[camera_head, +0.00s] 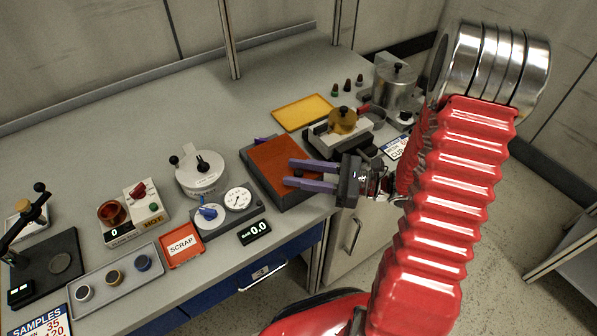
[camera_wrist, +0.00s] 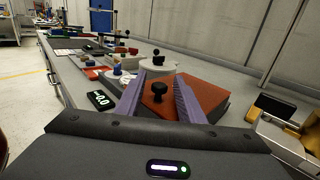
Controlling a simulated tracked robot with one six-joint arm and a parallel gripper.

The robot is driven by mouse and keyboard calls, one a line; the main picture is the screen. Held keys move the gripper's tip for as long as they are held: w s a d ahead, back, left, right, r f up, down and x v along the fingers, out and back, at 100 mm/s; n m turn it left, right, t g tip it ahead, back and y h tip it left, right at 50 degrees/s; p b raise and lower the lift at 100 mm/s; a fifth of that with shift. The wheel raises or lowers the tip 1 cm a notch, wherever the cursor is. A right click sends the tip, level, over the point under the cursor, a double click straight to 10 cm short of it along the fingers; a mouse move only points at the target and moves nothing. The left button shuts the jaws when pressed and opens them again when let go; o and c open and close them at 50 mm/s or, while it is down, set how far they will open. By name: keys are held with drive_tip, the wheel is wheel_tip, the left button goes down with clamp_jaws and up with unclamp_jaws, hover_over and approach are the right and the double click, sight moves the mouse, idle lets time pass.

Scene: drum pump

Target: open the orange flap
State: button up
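The orange flap (camera_head: 273,163) is a flat, orange-brown panel lying closed on a dark grey box (camera_head: 257,180) near the bench's front edge. It also shows in the wrist view (camera_wrist: 207,98). A black knob (camera_wrist: 155,98) appears on the flap in the wrist view, between my fingers; in the head view I cannot make it out. My gripper (camera_head: 289,172) is open, its two purple fingers spread over the right part of the flap and pointing left. In the wrist view the fingers (camera_wrist: 160,80) stand on either side of the knob, apart from each other. Contact cannot be told.
Left of the flap are a gauge unit with a blue knob (camera_head: 208,212), a white round pot (camera_head: 200,175) and a red SCRAP tray (camera_head: 181,245). Behind it lie a yellow tray (camera_head: 302,113) and a device with a brass top (camera_head: 343,121). A metal pot (camera_head: 396,86) stands further right.

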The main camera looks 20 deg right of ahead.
drive_tip(key=shift+a, duration=0.1)
clamp_jaws()
idle(0.4)
drive_tip(key=shift+w, duration=0.1)
